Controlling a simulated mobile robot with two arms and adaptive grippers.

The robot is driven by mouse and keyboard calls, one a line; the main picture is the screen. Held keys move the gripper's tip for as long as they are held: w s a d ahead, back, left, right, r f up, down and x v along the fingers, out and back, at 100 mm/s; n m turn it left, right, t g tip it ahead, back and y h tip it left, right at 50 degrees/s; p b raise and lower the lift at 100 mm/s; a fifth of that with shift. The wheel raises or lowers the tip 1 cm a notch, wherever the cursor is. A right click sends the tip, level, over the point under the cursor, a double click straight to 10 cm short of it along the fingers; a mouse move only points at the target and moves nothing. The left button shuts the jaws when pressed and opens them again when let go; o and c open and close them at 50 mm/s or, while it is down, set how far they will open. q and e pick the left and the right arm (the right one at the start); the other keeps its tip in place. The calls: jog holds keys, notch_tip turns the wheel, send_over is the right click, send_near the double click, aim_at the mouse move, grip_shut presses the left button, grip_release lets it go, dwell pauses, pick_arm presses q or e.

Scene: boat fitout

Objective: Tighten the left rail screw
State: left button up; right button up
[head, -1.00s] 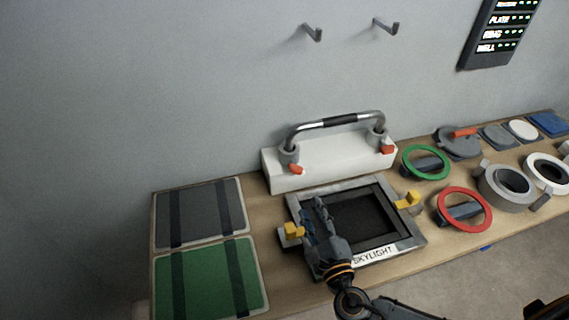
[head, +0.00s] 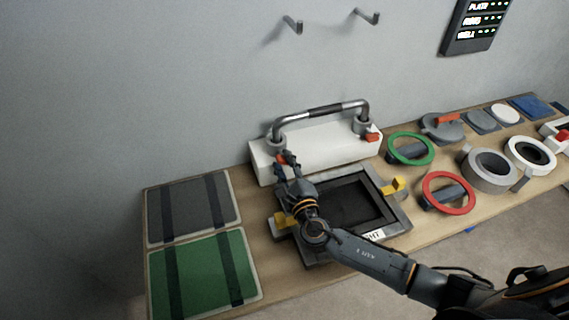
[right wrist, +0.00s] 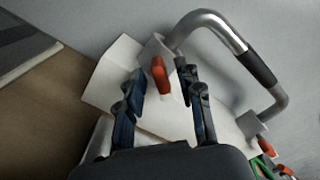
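The handrail (head: 322,110) is a bent metal tube with a dark grip, standing on a white block (head: 318,150). The left rail screw (right wrist: 159,75) has an orange-red head at the foot of the left post. In the head view it is mostly hidden by my right gripper (head: 286,163). In the right wrist view the fingers are apart, one on each side of the screw head, with no clear contact visible. The right rail screw (head: 372,137) is another red head, at the right post. My left gripper is not in view.
The skylight frame (head: 397,212) with yellow latches lies below my right arm. Grey (head: 190,210) and green (head: 203,275) panels lie at left. Green (head: 410,135) and red (head: 428,205) rings and several fittings are at right. Two hooks are on the wall.

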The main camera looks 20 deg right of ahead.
grip_shut()
